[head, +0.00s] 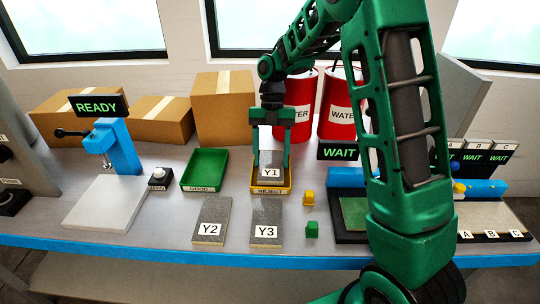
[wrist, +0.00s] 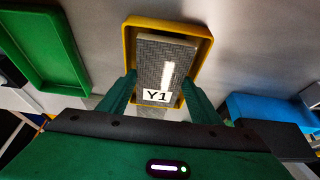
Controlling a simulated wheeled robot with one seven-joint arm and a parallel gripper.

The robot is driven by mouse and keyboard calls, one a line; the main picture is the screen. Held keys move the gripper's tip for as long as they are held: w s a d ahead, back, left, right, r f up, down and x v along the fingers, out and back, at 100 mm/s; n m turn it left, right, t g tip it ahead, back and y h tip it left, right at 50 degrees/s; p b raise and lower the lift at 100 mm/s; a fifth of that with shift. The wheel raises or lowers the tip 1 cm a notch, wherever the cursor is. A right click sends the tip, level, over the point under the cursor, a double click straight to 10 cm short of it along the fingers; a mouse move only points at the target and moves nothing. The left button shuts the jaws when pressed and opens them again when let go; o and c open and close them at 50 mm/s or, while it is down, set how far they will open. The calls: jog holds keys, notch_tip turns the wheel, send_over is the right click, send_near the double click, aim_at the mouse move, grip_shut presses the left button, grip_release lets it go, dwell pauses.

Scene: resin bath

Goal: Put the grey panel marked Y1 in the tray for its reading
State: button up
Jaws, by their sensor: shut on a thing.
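The grey panel Y1 (head: 271,160) is between the fingers of my gripper (head: 270,163), which is shut on it. The panel is over the yellow tray (head: 257,190) labelled REJECT; I cannot tell whether it touches the tray floor. In the wrist view the panel Y1 (wrist: 168,64) lies within the outline of the yellow tray (wrist: 128,45), with my gripper (wrist: 158,88) at its near end. The empty green tray (head: 204,168) labelled GOOD stands to the left, and it also shows in the wrist view (wrist: 40,45).
Panels Y2 (head: 211,217) and Y3 (head: 266,218) lie in front of the trays. A blue stand (head: 122,150) with a READY sign (head: 102,106) is at left. Small yellow (head: 308,197) and green (head: 312,229) blocks lie right of the tray. Boxes and red drums (head: 337,110) stand behind.

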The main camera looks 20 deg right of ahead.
jog(key=shift+f, duration=0.1)
jog(key=o, duration=1.2)
jog(key=v, duration=1.3)
jog(key=shift+s+a+r, duration=0.15)
jog(key=shift+r, duration=0.05)
